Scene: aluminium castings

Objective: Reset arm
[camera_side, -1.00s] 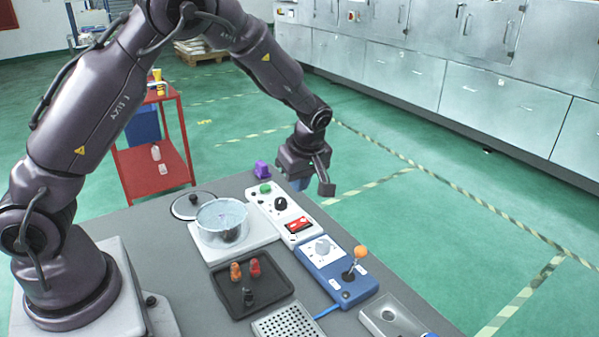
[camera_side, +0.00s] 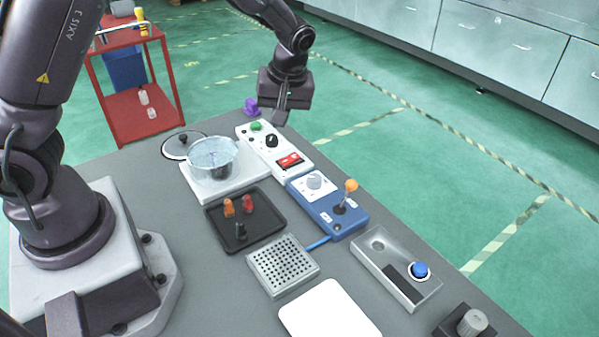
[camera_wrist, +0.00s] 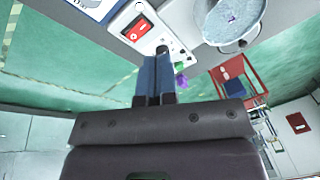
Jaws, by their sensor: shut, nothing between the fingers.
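My gripper (camera_side: 281,112) hangs from my arm above the far edge of the table, near the white control box (camera_side: 274,147). In the wrist view my gripper (camera_wrist: 154,62) shows two blue-grey fingers pressed together with nothing between them. The white box carries a green button, a black knob and a red switch; its red switch also shows in the wrist view (camera_wrist: 137,28). The fingers appear above the box and apart from it in the side view, though the exact gap is hard to tell.
A clear pot (camera_side: 213,158) stands on a white base beside the white box. A blue box with an orange-topped lever (camera_side: 349,186), a black tray (camera_side: 216,218), a perforated block (camera_side: 282,262) and a blue-button panel (camera_side: 421,270) lie nearer. A red cart (camera_side: 118,124) stands behind the table.

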